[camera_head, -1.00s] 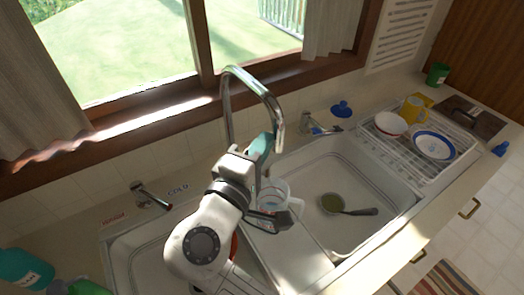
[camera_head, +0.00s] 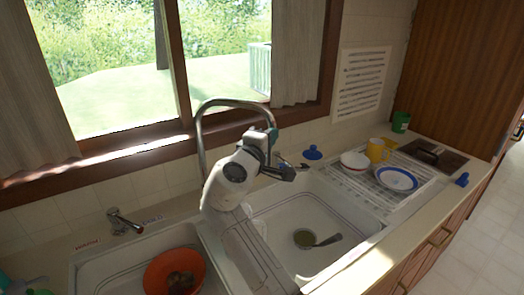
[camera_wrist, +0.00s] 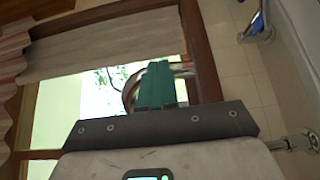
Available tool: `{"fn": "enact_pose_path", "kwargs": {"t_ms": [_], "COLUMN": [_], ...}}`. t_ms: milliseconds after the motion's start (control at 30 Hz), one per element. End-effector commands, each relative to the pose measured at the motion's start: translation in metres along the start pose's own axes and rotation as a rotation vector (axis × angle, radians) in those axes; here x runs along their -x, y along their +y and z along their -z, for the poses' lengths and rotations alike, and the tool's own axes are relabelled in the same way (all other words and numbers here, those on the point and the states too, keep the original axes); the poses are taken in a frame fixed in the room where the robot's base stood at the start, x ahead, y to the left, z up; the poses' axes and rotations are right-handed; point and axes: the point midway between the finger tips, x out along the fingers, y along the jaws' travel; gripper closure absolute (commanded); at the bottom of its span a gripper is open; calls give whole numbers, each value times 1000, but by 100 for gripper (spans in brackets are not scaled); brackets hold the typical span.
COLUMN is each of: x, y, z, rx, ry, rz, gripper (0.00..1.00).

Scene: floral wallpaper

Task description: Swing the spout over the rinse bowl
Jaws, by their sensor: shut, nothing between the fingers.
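The chrome gooseneck spout (camera_head: 238,103) rises behind the sink and arches to the right. Its tip is partly hidden by my gripper, and I cannot tell exactly what it hangs over. In the wrist view a curved piece of the spout (camera_wrist: 129,92) shows behind my fingers. My gripper (camera_head: 271,136) is shut and empty, close to the spout's down-turned end; whether they touch is unclear. Its teal fingers (camera_wrist: 157,82) show in the wrist view. An orange bowl (camera_head: 158,270) with something dark inside sits in the left basin. Which container is the rinse bowl is not marked.
A dish rack (camera_head: 370,190) with plates and a yellow mug (camera_head: 377,150) stands right. A small tap (camera_head: 124,222) is at the left; the window wall is close behind the spout.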

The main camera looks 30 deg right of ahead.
Motion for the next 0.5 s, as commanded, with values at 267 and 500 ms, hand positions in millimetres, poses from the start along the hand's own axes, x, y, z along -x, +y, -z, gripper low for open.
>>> {"fn": "enact_pose_path", "kwargs": {"t_ms": [267, 500], "x": [-22, -26], "y": [0, 1], "z": [-2, -2], "rx": [-1, -1], "ry": [0, 2], "rz": [0, -1], "gripper": [100, 100]}}
